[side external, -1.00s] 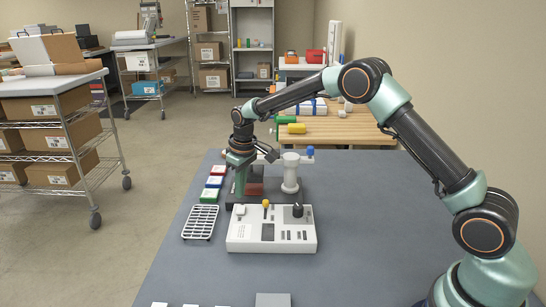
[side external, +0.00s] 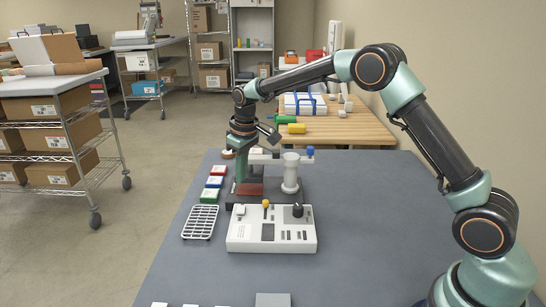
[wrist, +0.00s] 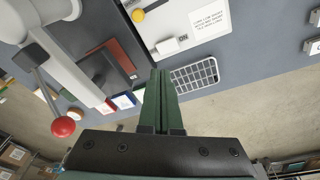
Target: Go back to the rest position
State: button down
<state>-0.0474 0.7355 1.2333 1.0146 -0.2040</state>
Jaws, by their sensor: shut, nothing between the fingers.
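My gripper (side external: 240,182) is shut and empty. It points down over the left part of the press stand, beside the dark red pad (side external: 250,189). In the wrist view its green fingers (wrist: 160,75) lie together, with nothing between them. The wrist view also shows the red pad (wrist: 120,57) on a dark plate to the left of the fingertips. My arm reaches in from the right, its elbow high.
The white post (side external: 290,172) stands right of my gripper. A red-knobbed lever (wrist: 63,127) is close left in the wrist view. The control box (side external: 270,232), white rack (side external: 199,223) and coloured blocks (side external: 209,196) are near. A wooden table (side external: 340,128) stands behind.

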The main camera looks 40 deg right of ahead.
jog(key=s+d+r+m+t, duration=0.2)
jog(key=s+r+t, duration=0.1)
jog(key=s+r, duration=1.3)
jog(key=s+f, duration=0.4)
jog(key=s, duration=0.6)
jog(key=shift+s+d+m+t, duration=0.3)
jog(key=shift+s+m+t, duration=0.05)
jog(key=shift+m+t, duration=0.05)
jog(key=shift+f, duration=0.1)
